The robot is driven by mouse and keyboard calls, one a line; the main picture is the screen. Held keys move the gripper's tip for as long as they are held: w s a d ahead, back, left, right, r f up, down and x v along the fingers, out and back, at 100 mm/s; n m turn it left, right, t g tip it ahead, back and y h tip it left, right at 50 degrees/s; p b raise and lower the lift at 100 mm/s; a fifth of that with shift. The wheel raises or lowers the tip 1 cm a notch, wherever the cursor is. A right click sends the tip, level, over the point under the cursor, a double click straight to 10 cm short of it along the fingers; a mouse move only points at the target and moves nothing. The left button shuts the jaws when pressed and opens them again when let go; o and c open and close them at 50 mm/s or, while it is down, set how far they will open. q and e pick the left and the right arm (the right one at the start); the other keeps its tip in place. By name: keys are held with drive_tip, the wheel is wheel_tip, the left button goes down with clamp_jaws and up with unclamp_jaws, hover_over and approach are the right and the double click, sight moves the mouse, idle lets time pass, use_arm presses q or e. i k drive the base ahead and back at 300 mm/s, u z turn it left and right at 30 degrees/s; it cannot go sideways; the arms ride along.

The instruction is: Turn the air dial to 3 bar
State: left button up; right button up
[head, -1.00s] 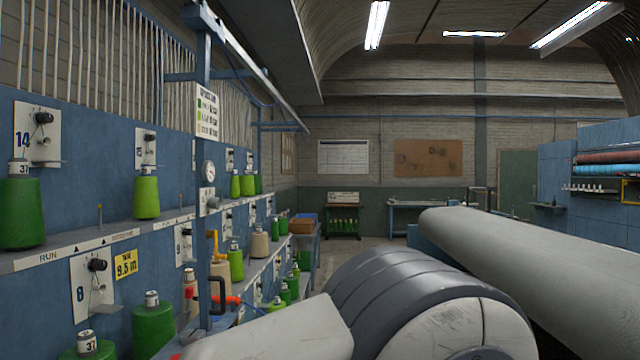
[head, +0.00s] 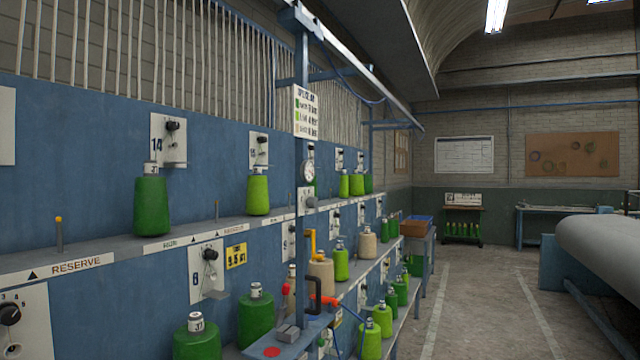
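A round white pressure gauge (head: 308,171) is fixed to the blue post (head: 301,110) in the middle of the head view. Just below it, a pale plate (head: 301,203) carries a dark round knob (head: 311,202), which looks like the air dial. The gauge needle and any marks around the knob are too small to read. Neither of my grippers is in view, and nothing touches the knob.
A blue creel wall with shelves of green cones (head: 151,205) runs along the left. A small shelf below the knob holds a grey block (head: 288,333), near a black handle (head: 314,295) and an orange-red tool (head: 328,307). Floor (head: 480,300) is clear at right; a large roll (head: 605,245) lies beyond.

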sight(312, 202)
drive_tip(key=u, duration=0.3)
drive_tip(key=k, duration=0.3)
drive_tip(key=z, duration=0.8)
drive_tip(key=i, duration=1.4)
drive_tip(key=u, duration=0.7)
